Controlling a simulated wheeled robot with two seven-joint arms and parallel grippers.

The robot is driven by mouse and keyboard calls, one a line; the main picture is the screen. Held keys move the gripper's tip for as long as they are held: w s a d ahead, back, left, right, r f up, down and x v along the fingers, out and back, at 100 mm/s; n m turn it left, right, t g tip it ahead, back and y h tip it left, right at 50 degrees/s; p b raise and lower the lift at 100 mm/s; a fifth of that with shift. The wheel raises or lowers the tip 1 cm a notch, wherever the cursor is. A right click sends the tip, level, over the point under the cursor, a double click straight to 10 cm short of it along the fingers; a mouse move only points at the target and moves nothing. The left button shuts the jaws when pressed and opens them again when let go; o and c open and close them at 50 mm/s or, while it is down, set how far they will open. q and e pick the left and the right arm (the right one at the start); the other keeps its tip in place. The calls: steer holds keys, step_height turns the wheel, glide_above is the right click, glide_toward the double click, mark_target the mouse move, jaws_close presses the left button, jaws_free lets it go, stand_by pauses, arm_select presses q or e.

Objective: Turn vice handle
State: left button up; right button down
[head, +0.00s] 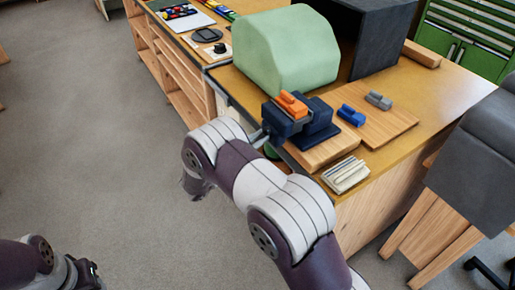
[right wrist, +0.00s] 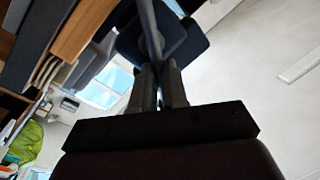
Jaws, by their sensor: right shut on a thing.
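A dark blue vice (head: 318,128) stands on a wooden board at the bench's front edge, with an orange block (head: 293,104) in its jaws. A grey handle bar (head: 256,136) sticks out of its front side. In the right wrist view, the bar (right wrist: 150,28) runs in front of the dark blue vice body (right wrist: 182,45). My right gripper (right wrist: 159,78) is shut on that bar, seen from below. In the head view my right arm mostly hides this grip. My left gripper (head: 88,272) is at the bottom left, away from the bench; its fingers are unclear.
A blue block (head: 351,115) and a grey block (head: 378,100) lie on the wooden board (head: 395,122). A cream ribbed block (head: 346,175) sits near the bench edge. A large green rounded form (head: 285,50) stands behind the vice. The floor at left is clear.

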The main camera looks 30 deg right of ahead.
steer(key=shift+s+f+m+g+h+b, duration=0.15)
steer(key=shift+f+m+b, duration=0.15)
steer(key=shift+m+b, duration=0.7)
steer(key=shift+s+f+m+g+h+b, duration=0.15)
steer(key=shift+f+m+b, duration=0.1)
steer(key=shift+m+b, duration=0.7)
steer(key=c, duration=1.2)
jaws_free()
steer(key=shift+o, duration=0.2)
steer(key=shift+w+a+r, duration=0.1)
steer(key=shift+w+a, duration=0.05)
